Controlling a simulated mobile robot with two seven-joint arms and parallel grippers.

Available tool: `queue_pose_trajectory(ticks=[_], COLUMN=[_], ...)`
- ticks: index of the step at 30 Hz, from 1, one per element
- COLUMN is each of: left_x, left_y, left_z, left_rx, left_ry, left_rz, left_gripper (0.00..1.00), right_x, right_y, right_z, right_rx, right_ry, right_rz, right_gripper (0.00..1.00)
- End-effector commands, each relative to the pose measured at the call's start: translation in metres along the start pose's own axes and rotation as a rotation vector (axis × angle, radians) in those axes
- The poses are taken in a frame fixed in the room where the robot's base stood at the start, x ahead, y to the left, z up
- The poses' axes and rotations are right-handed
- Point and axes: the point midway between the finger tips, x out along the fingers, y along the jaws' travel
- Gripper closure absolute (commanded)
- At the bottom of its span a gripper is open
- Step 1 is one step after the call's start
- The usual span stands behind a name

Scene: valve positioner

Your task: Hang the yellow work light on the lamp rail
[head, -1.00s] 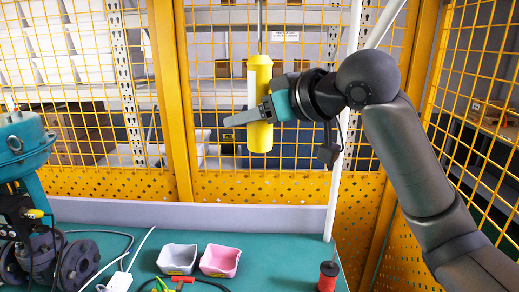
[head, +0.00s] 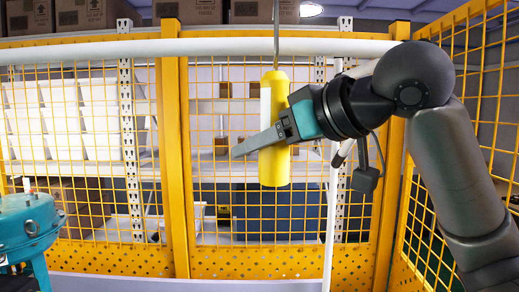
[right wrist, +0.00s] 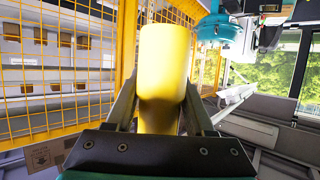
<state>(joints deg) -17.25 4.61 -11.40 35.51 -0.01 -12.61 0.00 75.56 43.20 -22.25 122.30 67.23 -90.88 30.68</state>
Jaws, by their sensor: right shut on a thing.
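The yellow work light (head: 275,170) is an upright yellow cylinder with a pale strip down its left side. A thin grey hook wire (head: 276,30) rises from its top and passes in front of the lamp rail; its upper end is cut off by the picture edge. The lamp rail (head: 130,49) is a white horizontal tube across the upper head view. My right gripper (head: 265,142) is shut around the light's body, below the rail. The right wrist view shows the light (right wrist: 163,75) between both fingers. My left gripper is not in view.
A white post (head: 334,200) stands below the rail at the right. Yellow mesh fencing with thick posts (head: 174,150) stands behind, with shelves beyond it. A teal valve actuator (head: 28,228) is at lower left. The space left of the light is clear.

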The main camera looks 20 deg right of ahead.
Motion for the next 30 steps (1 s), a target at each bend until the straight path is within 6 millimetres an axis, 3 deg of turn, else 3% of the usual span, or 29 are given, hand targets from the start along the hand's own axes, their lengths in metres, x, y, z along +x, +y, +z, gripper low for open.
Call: queue_pose_trajectory(ticks=[23, 30], left_x=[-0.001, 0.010], left_y=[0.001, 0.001], left_z=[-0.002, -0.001], left_rx=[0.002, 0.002], left_ry=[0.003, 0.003], left_rz=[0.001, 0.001], left_gripper=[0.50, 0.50], right_x=[0.041, 0.048], right_y=[0.044, 0.045], right_z=[-0.018, -0.002], right_rx=[0.000, -0.002], right_ry=[0.001, 0.003], right_rz=[-0.001, 0.000], right_gripper=[1.00, 1.00])
